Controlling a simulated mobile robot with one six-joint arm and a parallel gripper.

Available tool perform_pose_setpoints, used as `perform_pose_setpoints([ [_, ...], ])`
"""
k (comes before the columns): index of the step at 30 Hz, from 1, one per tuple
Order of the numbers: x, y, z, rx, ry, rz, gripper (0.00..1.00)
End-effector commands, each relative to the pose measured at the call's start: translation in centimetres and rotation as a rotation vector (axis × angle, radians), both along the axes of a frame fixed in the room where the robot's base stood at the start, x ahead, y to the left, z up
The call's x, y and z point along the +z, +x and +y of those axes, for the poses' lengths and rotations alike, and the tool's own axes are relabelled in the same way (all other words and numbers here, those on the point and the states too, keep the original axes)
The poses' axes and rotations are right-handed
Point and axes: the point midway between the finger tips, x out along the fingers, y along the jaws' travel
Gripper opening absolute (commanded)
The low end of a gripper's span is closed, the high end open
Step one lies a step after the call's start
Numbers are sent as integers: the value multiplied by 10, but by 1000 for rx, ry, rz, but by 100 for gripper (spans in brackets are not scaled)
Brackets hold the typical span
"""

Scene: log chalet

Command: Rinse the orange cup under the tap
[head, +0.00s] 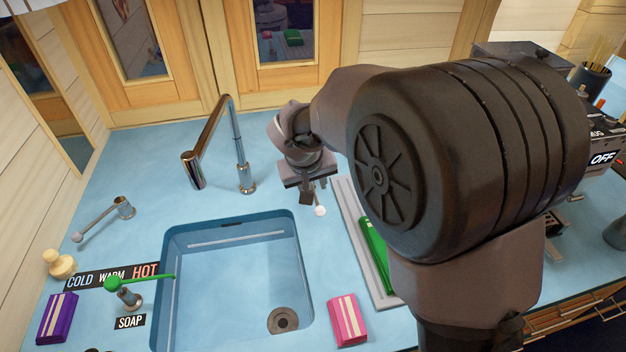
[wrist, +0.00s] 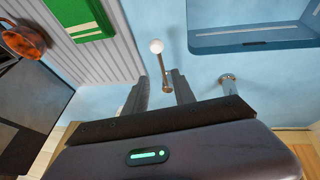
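My gripper (head: 308,192) is beside the sink's back right corner and points down. In the wrist view its two fingers (wrist: 164,93) are apart with a short lever (wrist: 164,72) between them. The lever has a white ball end (head: 320,211); I cannot tell if the fingers touch it. The chrome tap (head: 238,150) stands behind the sink (head: 178,300), its spout pointing left, with no water visible. An orange, round, cup-like vessel (wrist: 24,40) shows at the wrist view's left edge. My arm seems to hide it in the head view.
A grey ridged tray (head: 352,215) with a green block (head: 375,255) lies right of the sink. A pink block (head: 347,320) is at its front right. Left are a grey lever (head: 103,219), a green-handled lever (head: 140,282) and a purple block (head: 60,317). The basin is empty.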

Motion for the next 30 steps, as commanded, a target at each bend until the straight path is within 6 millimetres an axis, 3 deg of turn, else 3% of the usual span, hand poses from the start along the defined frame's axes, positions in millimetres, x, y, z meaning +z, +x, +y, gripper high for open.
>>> perform_pose_setpoints([
  [1,-19,6,-2,-2,-1,3,32],
  [6,-62,26,-6,-1,0,2,32],
  [11,-87,39,-9,-1,1,1,32],
  [23,-96,44,-10,-1,2,0,32],
  [28,-96,44,-10,-1,2,0,2],
  [30,-96,44,-10,-1,2,0,0],
])
